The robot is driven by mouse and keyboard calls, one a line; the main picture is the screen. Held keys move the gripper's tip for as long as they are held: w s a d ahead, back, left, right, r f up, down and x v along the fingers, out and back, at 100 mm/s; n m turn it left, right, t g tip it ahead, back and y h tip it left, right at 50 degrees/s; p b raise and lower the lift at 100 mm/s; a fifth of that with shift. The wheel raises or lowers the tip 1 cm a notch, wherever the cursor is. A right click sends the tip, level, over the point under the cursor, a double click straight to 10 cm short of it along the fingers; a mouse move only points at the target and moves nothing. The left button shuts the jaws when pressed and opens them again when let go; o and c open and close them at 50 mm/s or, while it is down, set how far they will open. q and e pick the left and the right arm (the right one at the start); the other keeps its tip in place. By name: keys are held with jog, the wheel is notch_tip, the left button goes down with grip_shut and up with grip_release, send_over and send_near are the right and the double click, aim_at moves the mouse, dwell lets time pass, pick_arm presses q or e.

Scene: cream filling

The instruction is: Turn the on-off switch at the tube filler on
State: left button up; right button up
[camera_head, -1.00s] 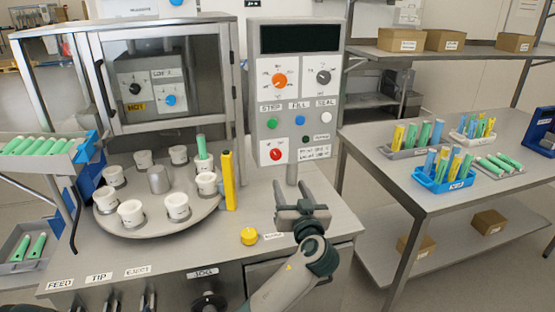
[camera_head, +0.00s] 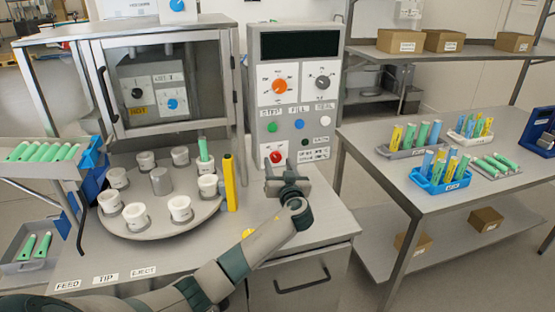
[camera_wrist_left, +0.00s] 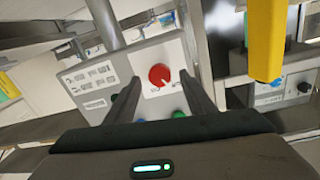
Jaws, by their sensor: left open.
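The control panel (camera_head: 295,90) of the tube filler stands at the back of the machine table. Its red rotary switch (camera_head: 277,157), low on the panel on a white plate, is the likely on-off switch; its label is too small to read. It also shows in the left wrist view (camera_wrist_left: 160,75), where the panel appears upside down. My left gripper (camera_head: 283,172) is open and empty, just in front of and below the red switch. In the wrist view its two fingers straddle the switch; I cannot tell whether they touch it. My right gripper is not in view.
A yellow post (camera_head: 229,182) stands left of my gripper, beside the turntable (camera_head: 150,228) with white cups. Orange (camera_head: 279,86) and grey (camera_head: 322,82) knobs and coloured buttons sit higher on the panel. A table with tube racks (camera_head: 440,178) stands at right.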

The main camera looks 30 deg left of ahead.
pick_arm(q)
jog(key=shift+x, duration=0.9)
jog(key=shift+c, duration=0.3)
jog(key=c, duration=1)
